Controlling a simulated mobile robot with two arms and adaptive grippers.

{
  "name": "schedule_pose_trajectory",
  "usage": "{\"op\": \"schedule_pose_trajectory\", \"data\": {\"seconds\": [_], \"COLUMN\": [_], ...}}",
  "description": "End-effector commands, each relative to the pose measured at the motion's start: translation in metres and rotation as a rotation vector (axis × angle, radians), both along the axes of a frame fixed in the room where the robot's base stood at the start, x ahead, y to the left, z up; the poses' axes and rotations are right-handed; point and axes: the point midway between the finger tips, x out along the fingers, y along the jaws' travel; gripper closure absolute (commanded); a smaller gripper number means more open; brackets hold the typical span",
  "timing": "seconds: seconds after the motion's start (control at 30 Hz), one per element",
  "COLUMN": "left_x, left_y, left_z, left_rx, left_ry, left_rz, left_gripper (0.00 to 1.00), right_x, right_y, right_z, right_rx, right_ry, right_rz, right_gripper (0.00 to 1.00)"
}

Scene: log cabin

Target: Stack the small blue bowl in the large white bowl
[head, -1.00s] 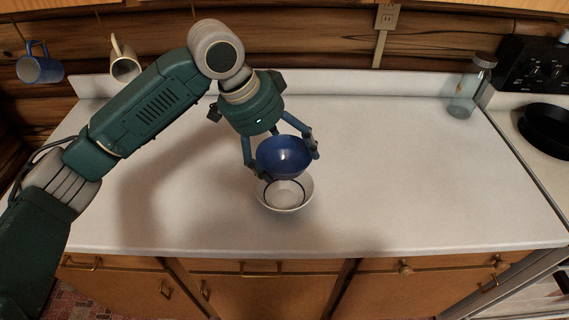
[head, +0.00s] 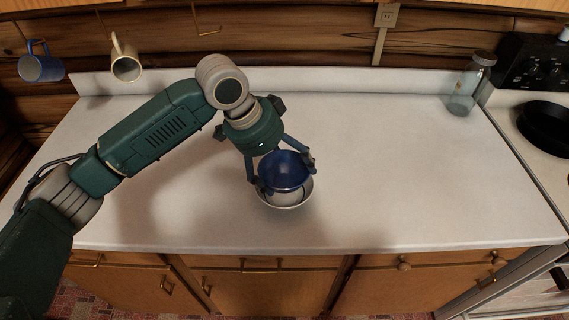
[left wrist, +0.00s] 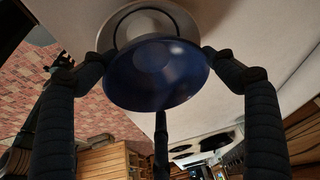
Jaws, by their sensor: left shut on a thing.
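The small blue bowl (head: 284,168) is held in my left gripper (head: 283,180), whose fingers are shut on its sides. The blue bowl also shows in the left wrist view (left wrist: 156,75), tilted between the fingers (left wrist: 155,70). The large white bowl (head: 301,203) with a dark inner ring stands on the counter directly below, partly hidden by the blue bowl. Its rim also shows behind the blue bowl in the left wrist view (left wrist: 125,15). The blue bowl overlaps the white one in the head view; I cannot tell whether they touch. My right gripper is out of view.
The white counter (head: 400,170) is clear around the bowls. A glass jar (head: 464,92) stands at the back right, and a black pan (head: 547,127) sits on the stove. A blue mug (head: 42,66) and a cream mug (head: 126,66) hang on the log wall.

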Motion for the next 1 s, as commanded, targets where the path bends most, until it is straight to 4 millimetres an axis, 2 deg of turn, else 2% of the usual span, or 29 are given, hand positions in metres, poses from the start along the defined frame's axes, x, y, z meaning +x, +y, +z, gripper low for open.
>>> {"op": "schedule_pose_trajectory", "data": {"seconds": [0.07, 0.1, 0.17, 0.47, 0.57, 0.67, 1.0], "left_x": [0.0, 0.0, 0.0, 0.0, 0.001, 0.0, -0.009], "left_y": [0.0, 0.0, 0.0, 0.0, 0.0, 0.004, 0.032], "left_z": [0.001, 0.0, 0.0, 0.001, 0.008, 0.023, 0.092], "left_rx": [-0.002, 0.0, 0.0, -0.001, -0.002, -0.002, -0.001], "left_ry": [-0.001, 0.0, 0.0, -0.001, -0.003, -0.004, -0.004], "left_rz": [0.0, 0.0, 0.0, 0.0, 0.001, 0.001, 0.002], "left_gripper": [0.48, 0.09, 0.0, 0.0, 0.0, 0.0, 0.0], "right_x": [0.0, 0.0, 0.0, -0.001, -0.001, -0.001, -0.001], "right_y": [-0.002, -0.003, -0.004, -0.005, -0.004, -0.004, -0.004], "right_z": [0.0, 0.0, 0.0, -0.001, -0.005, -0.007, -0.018], "right_rx": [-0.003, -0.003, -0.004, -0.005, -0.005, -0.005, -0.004], "right_ry": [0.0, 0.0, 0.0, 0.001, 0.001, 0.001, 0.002], "right_rz": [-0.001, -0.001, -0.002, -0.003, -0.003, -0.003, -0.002], "right_gripper": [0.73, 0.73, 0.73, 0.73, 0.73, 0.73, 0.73]}}
